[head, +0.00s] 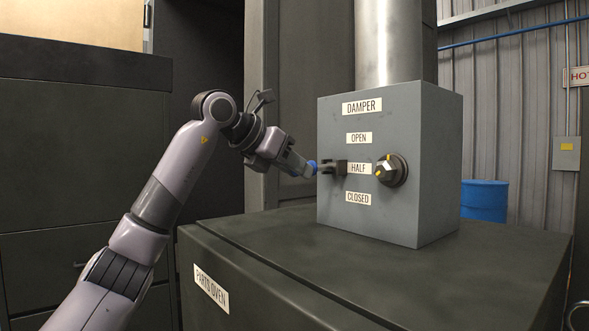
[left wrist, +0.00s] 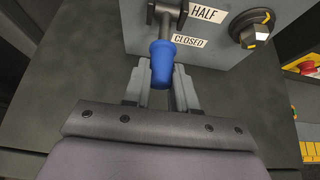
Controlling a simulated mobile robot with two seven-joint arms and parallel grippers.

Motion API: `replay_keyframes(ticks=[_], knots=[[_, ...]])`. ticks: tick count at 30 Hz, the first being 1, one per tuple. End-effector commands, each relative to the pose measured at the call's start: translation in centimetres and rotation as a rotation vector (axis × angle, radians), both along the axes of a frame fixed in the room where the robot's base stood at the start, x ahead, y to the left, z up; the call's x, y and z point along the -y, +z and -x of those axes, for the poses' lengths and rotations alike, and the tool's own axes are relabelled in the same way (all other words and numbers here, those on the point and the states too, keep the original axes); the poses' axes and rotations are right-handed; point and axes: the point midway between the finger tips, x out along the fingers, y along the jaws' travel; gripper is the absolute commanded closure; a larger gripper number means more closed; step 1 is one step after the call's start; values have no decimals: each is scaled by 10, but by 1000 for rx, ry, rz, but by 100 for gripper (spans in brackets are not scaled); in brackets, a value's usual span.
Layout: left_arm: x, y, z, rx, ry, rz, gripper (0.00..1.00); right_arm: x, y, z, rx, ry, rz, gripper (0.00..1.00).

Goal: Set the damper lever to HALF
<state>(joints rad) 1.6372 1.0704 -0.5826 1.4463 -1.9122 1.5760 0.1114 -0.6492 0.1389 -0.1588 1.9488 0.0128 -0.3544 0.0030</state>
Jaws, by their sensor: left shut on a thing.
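The grey damper box (head: 440,165) stands on the oven top, with the labels OPEN (head: 359,137), HALF (head: 359,168) and CLOSED (head: 358,198) from top to bottom. The damper lever comes out of a dark bracket (head: 340,167) beside HALF and ends in a blue grip (head: 312,166). The lever looks about level with HALF in the head view. My left gripper (head: 305,169) is shut on the blue grip, which also shows between its fingers in the left wrist view (left wrist: 162,64). The fingers partly hide the grip. My right gripper is not in view.
A dark hexagonal knob with yellow marks (head: 391,170) sits right of the labels. The parts oven (head: 260,285) is below, its top mostly clear. A metal flue (head: 388,45) rises from the box. A blue drum (head: 485,200) stands behind at right.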

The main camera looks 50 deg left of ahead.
Motion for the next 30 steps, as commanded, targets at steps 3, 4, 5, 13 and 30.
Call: replay_keyframes(ticks=[3, 4, 5, 13, 30], knots=[[-1, 4, 0, 13, 3, 0, 100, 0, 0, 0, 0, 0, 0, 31], [-1, 4, 0, 13, 3, 0, 100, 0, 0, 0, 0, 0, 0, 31], [-1, 4, 0, 13, 3, 0, 100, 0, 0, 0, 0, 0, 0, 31], [-1, 4, 0, 12, 2, 1, 48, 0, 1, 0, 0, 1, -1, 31], [-3, 22, 34, 11, 2, 0, 48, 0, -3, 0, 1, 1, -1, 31]])
